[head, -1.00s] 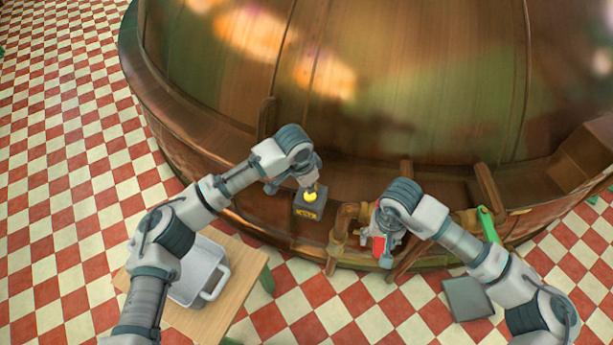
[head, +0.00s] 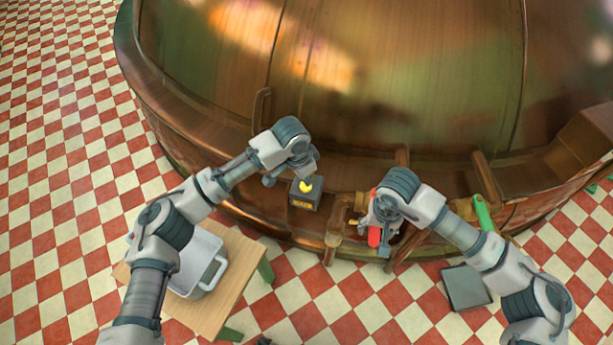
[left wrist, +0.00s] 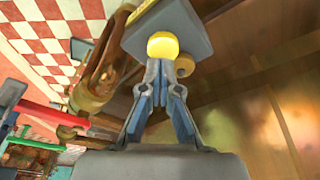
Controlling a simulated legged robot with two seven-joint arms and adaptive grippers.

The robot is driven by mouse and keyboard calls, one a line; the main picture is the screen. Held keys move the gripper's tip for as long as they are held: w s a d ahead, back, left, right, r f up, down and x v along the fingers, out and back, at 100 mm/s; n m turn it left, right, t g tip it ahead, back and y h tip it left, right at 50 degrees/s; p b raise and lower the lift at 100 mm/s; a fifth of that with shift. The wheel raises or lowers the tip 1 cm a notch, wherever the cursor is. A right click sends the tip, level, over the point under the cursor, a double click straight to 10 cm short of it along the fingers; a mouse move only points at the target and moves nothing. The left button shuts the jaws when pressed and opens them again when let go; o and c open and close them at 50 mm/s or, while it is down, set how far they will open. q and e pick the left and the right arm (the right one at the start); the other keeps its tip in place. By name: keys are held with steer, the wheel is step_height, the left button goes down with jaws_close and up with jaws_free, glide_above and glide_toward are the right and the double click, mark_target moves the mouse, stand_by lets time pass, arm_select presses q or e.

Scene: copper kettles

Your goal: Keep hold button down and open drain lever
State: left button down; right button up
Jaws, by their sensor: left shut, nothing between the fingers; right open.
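The yellow hold button (head: 305,187) sits on a dark box (head: 304,201) at the kettle's rim. My left gripper (head: 292,178) is at the box's left edge. In the left wrist view its shut, empty fingertips (left wrist: 163,70) overlap the lower edge of the yellow button (left wrist: 163,44); I cannot tell whether they press it. A red lever (head: 374,236) is on the copper pipework right of the box. My right gripper (head: 386,234) is open over this lever, its fingers partly hidden by my wrist. A red bar (left wrist: 48,113) also shows in the left wrist view.
A green lever (head: 483,213) is further right on the pipework. A copper pipe (head: 336,225) stands between the box and the red lever. A wooden table (head: 236,291) holds a grey tub (head: 214,268) at lower left. A dark square plate (head: 466,287) lies on the checkered floor.

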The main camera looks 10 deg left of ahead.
arm_select(q)
steer(key=shift+a, duration=0.45)
arm_select(e)
steer(key=shift+a, duration=0.5)
arm_select(q)
steer(key=shift+f, duration=0.15)
